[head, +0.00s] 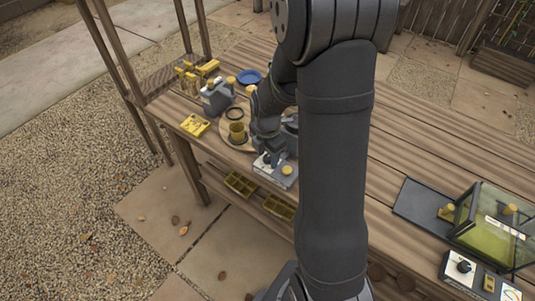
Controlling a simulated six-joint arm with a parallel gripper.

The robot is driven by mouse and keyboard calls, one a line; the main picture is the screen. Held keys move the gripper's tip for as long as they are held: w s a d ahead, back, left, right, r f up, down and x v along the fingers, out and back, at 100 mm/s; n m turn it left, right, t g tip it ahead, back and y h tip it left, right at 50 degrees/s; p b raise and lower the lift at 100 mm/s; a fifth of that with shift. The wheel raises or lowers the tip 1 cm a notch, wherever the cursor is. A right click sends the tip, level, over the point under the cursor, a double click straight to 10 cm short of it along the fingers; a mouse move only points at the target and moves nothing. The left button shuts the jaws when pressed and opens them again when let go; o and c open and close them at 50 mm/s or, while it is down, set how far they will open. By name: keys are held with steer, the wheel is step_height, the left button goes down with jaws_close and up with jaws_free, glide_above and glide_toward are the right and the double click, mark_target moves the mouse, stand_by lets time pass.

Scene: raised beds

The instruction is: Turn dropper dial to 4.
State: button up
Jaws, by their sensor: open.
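A small grey control box (283,178) stands at the front edge of the wooden table, with a yellow knob (287,170) on its right side. My gripper (267,158) points down at the left part of this box, where a dial may be; it hides that part. The gripper is open. I cannot tell whether its fingers are around a dial or above it. A second control box (461,268) with a dark round dial is at the lower right. No dial numbers are legible, and I cannot tell from labels which box is the dropper's.
A glass tank (495,225) is at the right.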

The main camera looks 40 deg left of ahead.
steer(key=c, duration=1)
